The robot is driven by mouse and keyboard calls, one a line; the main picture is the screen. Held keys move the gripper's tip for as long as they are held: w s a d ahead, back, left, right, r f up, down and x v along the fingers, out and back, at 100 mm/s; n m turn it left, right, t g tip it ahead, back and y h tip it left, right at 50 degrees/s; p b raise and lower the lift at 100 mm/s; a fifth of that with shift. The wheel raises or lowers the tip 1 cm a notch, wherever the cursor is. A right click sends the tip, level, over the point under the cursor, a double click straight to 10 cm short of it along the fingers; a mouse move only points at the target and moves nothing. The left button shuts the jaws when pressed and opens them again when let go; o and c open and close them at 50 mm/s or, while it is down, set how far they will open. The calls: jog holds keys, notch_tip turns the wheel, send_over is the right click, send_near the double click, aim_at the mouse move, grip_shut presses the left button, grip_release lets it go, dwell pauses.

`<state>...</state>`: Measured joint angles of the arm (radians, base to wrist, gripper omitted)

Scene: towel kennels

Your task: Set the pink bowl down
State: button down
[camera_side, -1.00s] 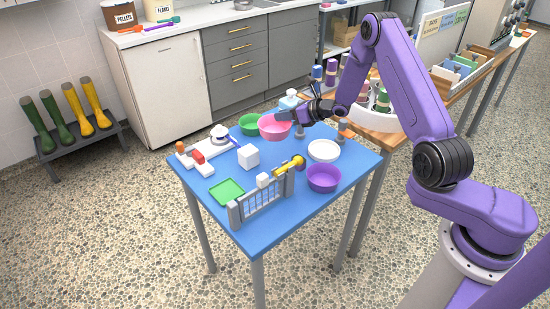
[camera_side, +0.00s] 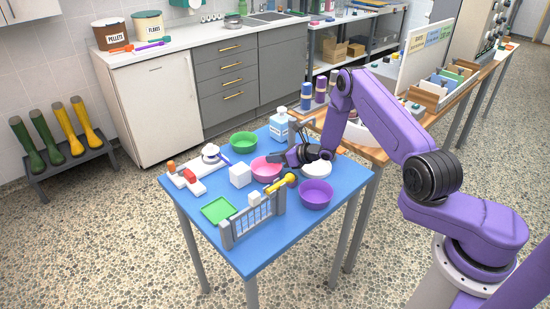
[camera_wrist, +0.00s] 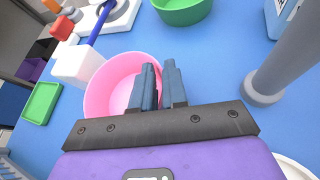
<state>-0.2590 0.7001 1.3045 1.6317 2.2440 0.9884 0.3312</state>
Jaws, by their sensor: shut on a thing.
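The pink bowl (camera_side: 263,172) is upright over the middle of the blue table, beside the white cube (camera_side: 240,175). My gripper (camera_side: 278,162) reaches in from the right, low over the table, at the bowl's right rim. In the wrist view my gripper (camera_wrist: 160,66) has its two blue-grey fingers close together on the near right rim of the pink bowl (camera_wrist: 113,84). The fingers are shut on the rim. The underside of the bowl is hidden, so I cannot tell whether it touches the table.
A green bowl (camera_side: 243,143) stands behind, a white dish (camera_side: 318,169) and a purple bowl (camera_side: 316,194) to the right. A small grey gate (camera_side: 252,223) and a green tray (camera_side: 218,210) are in front. A pump bottle (camera_side: 279,126) stands at the back.

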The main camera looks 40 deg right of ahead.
jog(key=shift+f, duration=0.15)
jog(key=c, duration=1.1)
grip_release()
jog(key=shift+c, duration=0.2)
